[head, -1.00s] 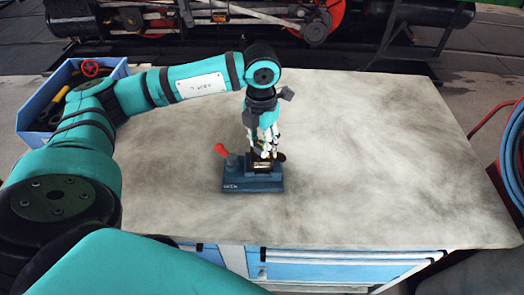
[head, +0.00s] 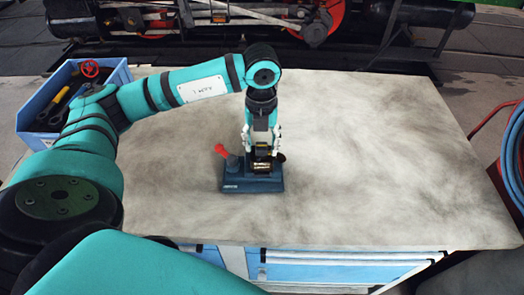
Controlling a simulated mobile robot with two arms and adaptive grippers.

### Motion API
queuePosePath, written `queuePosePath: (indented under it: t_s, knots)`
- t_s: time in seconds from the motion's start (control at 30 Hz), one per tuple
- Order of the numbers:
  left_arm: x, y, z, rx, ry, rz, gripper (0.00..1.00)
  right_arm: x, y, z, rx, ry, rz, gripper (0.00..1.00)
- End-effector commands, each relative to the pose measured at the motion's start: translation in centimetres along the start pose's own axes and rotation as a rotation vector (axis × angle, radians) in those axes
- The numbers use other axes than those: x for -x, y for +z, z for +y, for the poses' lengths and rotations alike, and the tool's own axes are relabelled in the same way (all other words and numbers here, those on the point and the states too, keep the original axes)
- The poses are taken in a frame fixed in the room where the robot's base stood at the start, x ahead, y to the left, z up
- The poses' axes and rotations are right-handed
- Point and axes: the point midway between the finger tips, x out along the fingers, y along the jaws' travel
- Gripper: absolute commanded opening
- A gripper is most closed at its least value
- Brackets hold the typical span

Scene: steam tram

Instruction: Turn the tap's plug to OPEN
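A small brass tap (head: 262,167) sits on a dark blue base block (head: 252,186) near the middle of the bench. A red-tipped lever (head: 221,150) stands on the left of the block, tilted left. My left gripper (head: 262,153) points straight down over the tap. Its two pale fingers are spread, one on each side of the tap's top. The fingers hide much of the plug, and I cannot tell whether they touch it. The lettering on the block is too small to read. My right gripper is not in view.
A grey, stained bench top (head: 390,150) is clear to the right and in front of the block. A blue bin (head: 40,135) with tools and a red wheel stands at the left. Blue hoses (head: 515,155) hang at the right edge. Tram running gear lies behind.

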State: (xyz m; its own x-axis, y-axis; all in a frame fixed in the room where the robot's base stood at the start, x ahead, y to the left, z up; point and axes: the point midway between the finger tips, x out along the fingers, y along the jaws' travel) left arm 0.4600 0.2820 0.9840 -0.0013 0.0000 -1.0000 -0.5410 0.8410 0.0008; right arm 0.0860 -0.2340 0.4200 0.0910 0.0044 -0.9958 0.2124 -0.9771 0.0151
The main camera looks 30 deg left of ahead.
Motion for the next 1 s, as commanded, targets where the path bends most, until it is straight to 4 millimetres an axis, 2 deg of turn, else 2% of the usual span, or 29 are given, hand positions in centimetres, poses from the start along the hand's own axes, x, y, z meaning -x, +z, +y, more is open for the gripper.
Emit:
queuePosePath:
  t_s: [0.2, 0.3, 0.57, 1.0]
  knots:
    - [0.0, 0.0, 0.0, -0.001, 0.000, -0.001, 0.56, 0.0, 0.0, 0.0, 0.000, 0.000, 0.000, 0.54]
    - [0.0, 0.0, 0.0, -0.002, -0.001, -0.001, 0.64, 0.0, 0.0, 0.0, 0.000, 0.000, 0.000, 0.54]
    - [0.1, 0.0, 0.0, -0.002, -0.001, -0.001, 0.64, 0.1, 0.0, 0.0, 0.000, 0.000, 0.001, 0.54]
    - [2.9, 0.0, 0.0, -0.002, -0.001, -0.002, 0.64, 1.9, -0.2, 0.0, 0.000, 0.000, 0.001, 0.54]
